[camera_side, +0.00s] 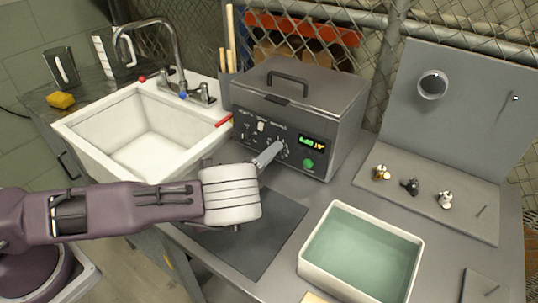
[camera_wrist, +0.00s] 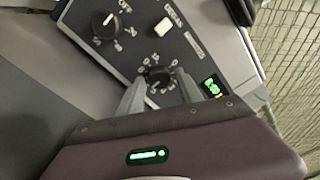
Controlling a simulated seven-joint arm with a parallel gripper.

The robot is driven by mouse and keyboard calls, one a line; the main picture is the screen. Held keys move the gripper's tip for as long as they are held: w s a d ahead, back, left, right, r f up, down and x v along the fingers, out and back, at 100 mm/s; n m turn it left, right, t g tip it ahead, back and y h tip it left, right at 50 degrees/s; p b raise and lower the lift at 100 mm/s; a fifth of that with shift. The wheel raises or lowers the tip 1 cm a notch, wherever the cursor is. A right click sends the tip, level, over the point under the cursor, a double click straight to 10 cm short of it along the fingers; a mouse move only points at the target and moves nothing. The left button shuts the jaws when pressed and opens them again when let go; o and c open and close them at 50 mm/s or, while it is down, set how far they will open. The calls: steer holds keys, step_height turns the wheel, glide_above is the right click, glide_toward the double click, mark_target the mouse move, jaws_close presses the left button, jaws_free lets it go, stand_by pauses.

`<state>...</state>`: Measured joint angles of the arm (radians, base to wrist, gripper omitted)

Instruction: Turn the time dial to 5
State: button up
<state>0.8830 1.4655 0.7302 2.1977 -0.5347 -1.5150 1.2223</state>
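The grey machine (camera_side: 307,96) has a front panel with dials, a switch, a green display and a green button. A black round dial with numbers around it (camera_wrist: 158,77), which looks like the time dial, sits next to the green display (camera_wrist: 212,87). Its exact setting is too small to read. My gripper (camera_wrist: 160,76) is close in front of this dial, with one finger on each side and small gaps visible. It looks open. In the side view my gripper (camera_side: 272,152) reaches the panel and partly hides the dial.
A second dial (camera_wrist: 105,25) and a white switch (camera_wrist: 162,27) are on the same panel. A white sink (camera_side: 90,128) stands left of the machine. A tub of greenish liquid (camera_side: 420,245) stands front right. Several small metal fittings (camera_side: 410,187) lie on the right board.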

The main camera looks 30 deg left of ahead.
jaws_close()
steer(key=shift+n, duration=3.1)
steer(key=shift+o, duration=1.7)
jaws_free()
